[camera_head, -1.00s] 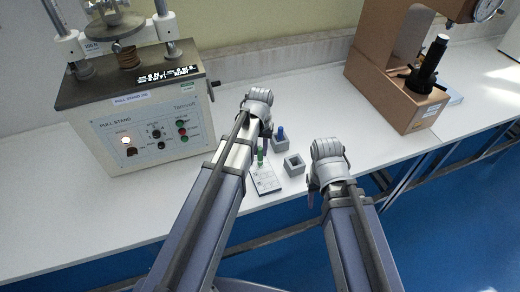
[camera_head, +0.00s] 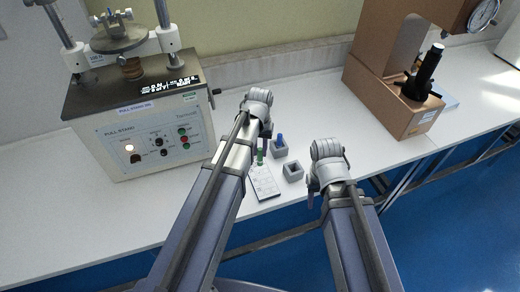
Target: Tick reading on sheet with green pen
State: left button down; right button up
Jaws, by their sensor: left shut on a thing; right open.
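The white sheet (camera_head: 264,184) with printed lines lies on the white bench near its front edge. The green pen (camera_head: 260,157) stands over the upper end of the sheet, held in my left gripper (camera_head: 262,142), whose fingers are mostly hidden by my own arm. I cannot tell whether the pen tip touches the paper. My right gripper (camera_head: 312,190) hangs by the bench's front edge, right of the sheet, open and empty; its fingers show only in part.
A grey holder (camera_head: 279,150) with a blue pen (camera_head: 280,139) in it stands right of the green pen. An empty grey square holder (camera_head: 293,171) sits in front of it. A pull stand machine (camera_head: 150,125) is at left, a brown tester (camera_head: 390,95) at right. The bench (camera_head: 50,210) is clear at front left.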

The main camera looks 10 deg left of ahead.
pick_arm(q)
jog(key=shift+r+p, duration=1.05)
jog(key=shift+r, duration=0.25)
